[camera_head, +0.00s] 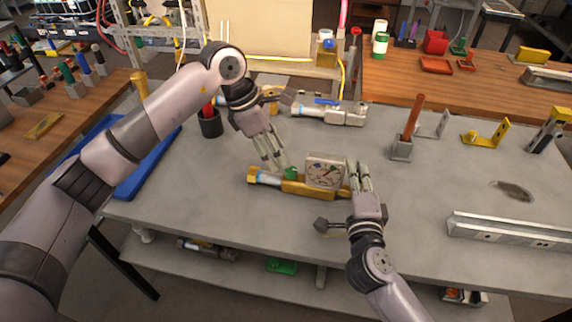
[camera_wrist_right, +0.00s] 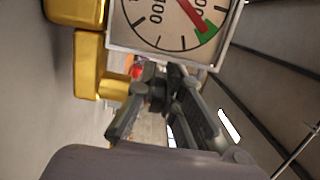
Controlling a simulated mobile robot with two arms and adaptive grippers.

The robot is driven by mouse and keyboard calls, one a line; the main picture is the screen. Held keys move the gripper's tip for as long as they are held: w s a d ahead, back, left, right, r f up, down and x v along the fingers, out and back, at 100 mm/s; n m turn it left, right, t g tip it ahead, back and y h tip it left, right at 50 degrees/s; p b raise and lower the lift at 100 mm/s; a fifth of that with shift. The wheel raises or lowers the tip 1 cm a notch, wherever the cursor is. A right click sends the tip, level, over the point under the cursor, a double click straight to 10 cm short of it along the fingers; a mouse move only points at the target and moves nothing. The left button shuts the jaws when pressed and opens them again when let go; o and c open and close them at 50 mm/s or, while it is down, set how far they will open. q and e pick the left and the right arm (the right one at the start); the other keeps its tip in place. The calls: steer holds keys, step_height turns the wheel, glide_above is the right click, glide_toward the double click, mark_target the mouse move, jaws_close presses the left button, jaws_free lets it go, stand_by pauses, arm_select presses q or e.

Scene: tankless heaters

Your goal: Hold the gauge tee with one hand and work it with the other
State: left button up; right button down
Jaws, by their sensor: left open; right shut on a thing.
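The gauge tee lies on the grey workbench, a brass body (camera_head: 295,188) with a square dial gauge (camera_head: 325,171) standing on it. A green knob or cap (camera_head: 291,173) sits on the brass left of the dial. My right gripper (camera_head: 360,176) is shut on the tee at its right end; its fingers partly hide that end. In the right wrist view the dial (camera_wrist_right: 165,22), with a red needle, and the brass body (camera_wrist_right: 88,65) are close by the right fingers (camera_wrist_right: 165,95). My left gripper (camera_head: 277,167) is open, pointing down just left of the green knob; contact is unclear.
Another valve assembly (camera_head: 335,112) lies behind the tee. A dark cup (camera_head: 210,125) and a blue tray (camera_head: 150,170) are at the left. A block with an upright copper rod (camera_head: 402,148) and a metal rail (camera_head: 510,230) are at the right. The bench's front middle is clear.

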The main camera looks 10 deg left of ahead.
mark_target(288, 169)
arm_select(q)
steer(key=x, duration=0.5)
steer(key=shift+f, duration=0.35)
steer(key=shift+c, duration=0.4)
jaws_close()
